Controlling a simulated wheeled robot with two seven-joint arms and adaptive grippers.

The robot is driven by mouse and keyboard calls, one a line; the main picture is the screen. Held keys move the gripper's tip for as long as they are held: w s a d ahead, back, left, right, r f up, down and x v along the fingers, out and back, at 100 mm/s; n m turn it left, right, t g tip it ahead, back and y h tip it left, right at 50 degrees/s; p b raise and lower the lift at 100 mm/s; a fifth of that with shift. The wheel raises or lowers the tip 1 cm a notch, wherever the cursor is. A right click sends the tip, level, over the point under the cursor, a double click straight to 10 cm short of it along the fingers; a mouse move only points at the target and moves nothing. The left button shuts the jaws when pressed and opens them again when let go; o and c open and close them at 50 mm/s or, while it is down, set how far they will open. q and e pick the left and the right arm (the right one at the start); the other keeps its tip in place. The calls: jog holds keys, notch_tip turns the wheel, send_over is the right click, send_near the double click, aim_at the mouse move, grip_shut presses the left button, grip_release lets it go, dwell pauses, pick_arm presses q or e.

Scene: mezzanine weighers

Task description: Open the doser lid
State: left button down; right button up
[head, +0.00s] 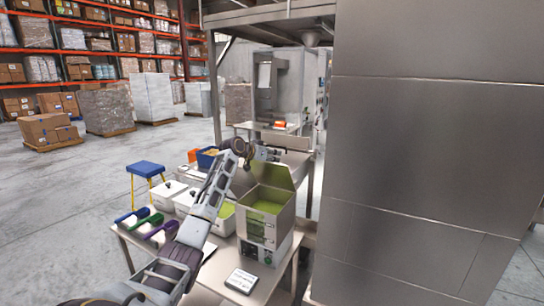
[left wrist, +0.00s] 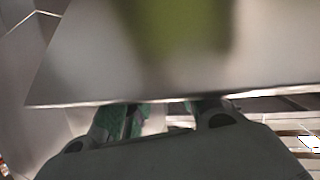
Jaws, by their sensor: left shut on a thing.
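The doser (head: 264,231) is a steel box on the table, with green material showing inside its open top and a window in its front. Its lid (head: 266,173) stands raised and tilted at the back of the box. My left gripper (head: 268,155) is shut on the lid's upper edge, its fingers partly hidden behind the lid. In the left wrist view the lid (left wrist: 85,72) fills the upper part as a blurred metal sheet with a green reflection, and its edge lies at the fingers (left wrist: 165,112). My right gripper is not in view.
White tubs (head: 168,194) and blue, green and purple scoops (head: 160,230) lie left of the doser, partly behind my left arm. A small pale device (head: 241,280) lies at the table's front. A large steel panel (head: 430,150) blocks the right. A blue stool (head: 146,168) stands beyond the table.

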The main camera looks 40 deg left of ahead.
pick_arm(q)
jog(key=shift+w+d+f, duration=0.1)
jog(key=shift+d+f, duration=0.05)
jog(key=shift+f, duration=0.7)
jog(key=c, duration=1.5)
grip_release()
jog(key=shift+o, duration=1.3)
jog(key=shift+w, duration=0.15)
jog(key=shift+o, duration=0.8)
jog(key=shift+w+a+f, duration=0.15)
jog(key=shift+w+a, duration=0.2)
jog(key=shift+s+d+r, duration=0.1)
jog(key=shift+s+r, duration=0.35)
jog(key=shift+r, duration=0.1)
jog(key=shift+s+a+r, duration=0.1)
jog(key=shift+s+a, duration=0.1)
jog(key=shift+s, duration=0.25)
jog(key=v, duration=1)
jog(key=shift+s+d+r, duration=0.1)
